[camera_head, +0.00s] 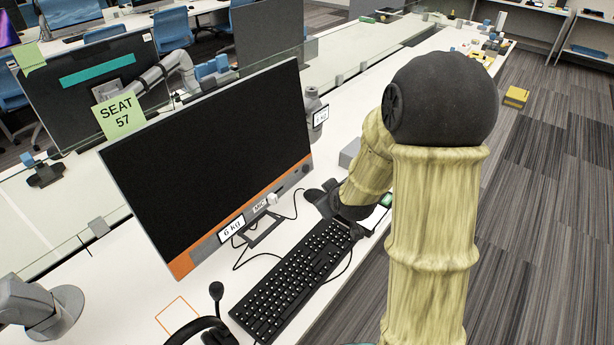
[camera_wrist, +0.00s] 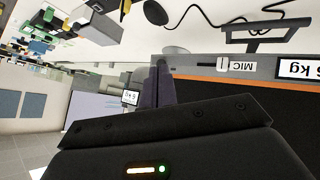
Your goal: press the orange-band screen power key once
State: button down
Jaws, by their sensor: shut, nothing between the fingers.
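The orange-band screen (camera_head: 215,165) stands on the white desk, its display black. Its lower bezel (camera_head: 245,215) is grey with orange stretches and carries a "6 kg" label, a "MIC" label and a small white part. A small dark round spot (camera_head: 305,169) shows near the bezel's right end; I cannot tell if it is the power key. My gripper (camera_head: 318,196) is in front of the bezel's right end, low over the desk. In the wrist view my gripper (camera_wrist: 159,78) is shut and empty, beside the bezel (camera_wrist: 205,67); whether it touches is unclear.
A black keyboard (camera_head: 290,283) lies in front of the screen, with a headset (camera_head: 205,325) at its near left end. Cables run across the desk. A grey canister (camera_head: 314,108) stands behind the screen's right edge. Another screen (camera_head: 85,80) is behind left.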

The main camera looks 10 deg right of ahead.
aim_at(307, 169)
jog(key=w+d+f+n+t+h+b, duration=0.1)
jog(key=w+d+f+n+t+b, duration=0.3)
jog(key=w, duration=0.6)
notch_tip(307, 169, down, 2)
jog(key=d+t+b, duration=0.1)
jog(key=t+b, duration=0.1)
jog(key=t, duration=0.1)
jog(key=shift+w+d+f+n+t+h, duration=0.2)
jog(key=shift+w+n+t+h, duration=0.1)
jog(key=shift+t, duration=0.1)
jog(key=shift+a, duration=0.1)
jog(key=w+a+f, duration=0.1)
jog(key=w+a, duration=0.4)
jog(key=w, duration=0.1)
jog(key=shift+w+a+f, duration=0.3)
jog(key=shift+a, duration=0.1)
dwell(1.2)
jog(key=shift+w+a+b, duration=0.2)
jog(key=shift+w+b, duration=0.1)
jog(key=shift+b, duration=0.15)
